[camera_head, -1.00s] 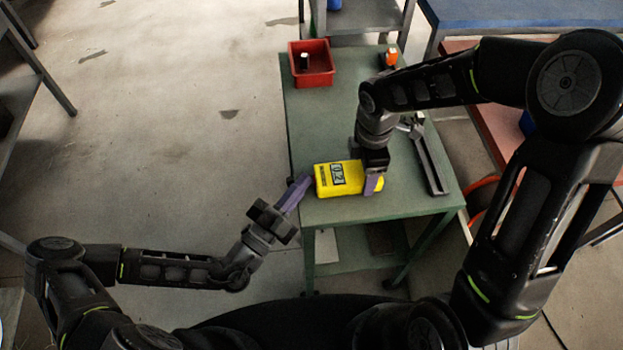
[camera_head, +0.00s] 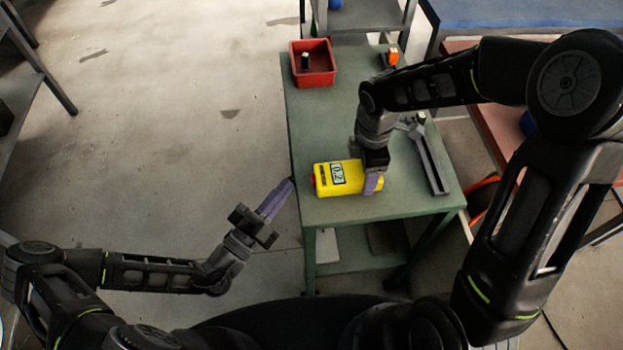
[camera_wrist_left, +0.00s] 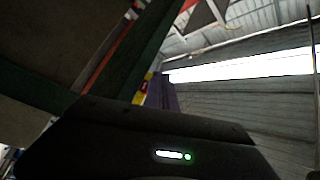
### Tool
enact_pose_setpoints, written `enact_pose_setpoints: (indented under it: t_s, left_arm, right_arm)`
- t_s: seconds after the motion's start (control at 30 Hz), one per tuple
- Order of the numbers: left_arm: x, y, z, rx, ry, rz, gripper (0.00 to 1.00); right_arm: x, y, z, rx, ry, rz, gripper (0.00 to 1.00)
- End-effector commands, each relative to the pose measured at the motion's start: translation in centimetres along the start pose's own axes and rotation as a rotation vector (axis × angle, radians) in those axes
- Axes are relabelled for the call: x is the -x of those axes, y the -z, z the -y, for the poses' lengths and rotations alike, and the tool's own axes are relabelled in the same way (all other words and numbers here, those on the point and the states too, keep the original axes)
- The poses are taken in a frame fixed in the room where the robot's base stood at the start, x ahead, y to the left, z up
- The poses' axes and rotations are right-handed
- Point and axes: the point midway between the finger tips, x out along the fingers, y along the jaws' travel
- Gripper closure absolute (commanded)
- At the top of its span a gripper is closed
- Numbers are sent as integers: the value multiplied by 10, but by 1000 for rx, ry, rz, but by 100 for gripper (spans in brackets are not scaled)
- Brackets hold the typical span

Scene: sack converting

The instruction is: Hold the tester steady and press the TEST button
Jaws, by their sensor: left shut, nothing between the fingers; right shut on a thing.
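The yellow tester (camera_head: 349,189) lies on the green table near its front edge. Its display (camera_head: 338,173) shows dark characters, and a red button (camera_head: 314,180) sits on its left end. My right gripper (camera_head: 372,184) is shut on the tester's right end. My left gripper (camera_head: 289,186) is shut and empty, its purple fingers pointing at the button from the left with a small gap between. In the left wrist view, a sliver of the yellow tester (camera_wrist_left: 140,97) shows beyond the dark gripper body; most of it is hidden.
The green table (camera_head: 325,120) carries a red bin (camera_head: 313,76) holding a small dark item at the back left. An orange-and-black object (camera_head: 391,58) is at the back. A long grey tool (camera_head: 431,161) lies right of the tester. Floor left of the table is clear.

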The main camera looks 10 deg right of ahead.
Motion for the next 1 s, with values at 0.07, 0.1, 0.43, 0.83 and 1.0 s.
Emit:
enact_pose_setpoints:
  t_s: [0.07, 0.1, 0.43, 0.83, 1.0]
  left_arm:
    - [6, -5, 5, -3, 1, 1, 100]
    - [8, -6, 7, -2, 1, 0, 100]
    - [18, -12, 15, 2, 4, -4, 100]
    - [17, -11, 15, 1, 4, -5, 100]
    - [17, -11, 15, 1, 4, -5, 100]
  right_arm:
    - [0, 0, 0, 0, -1, -1, 92]
    - [0, 0, 0, 0, 0, -1, 92]
    - [0, 0, 0, 0, 0, -1, 92]
    - [0, 0, 0, 0, 0, 0, 92]
    - [0, 0, 0, 0, 0, 0, 92]
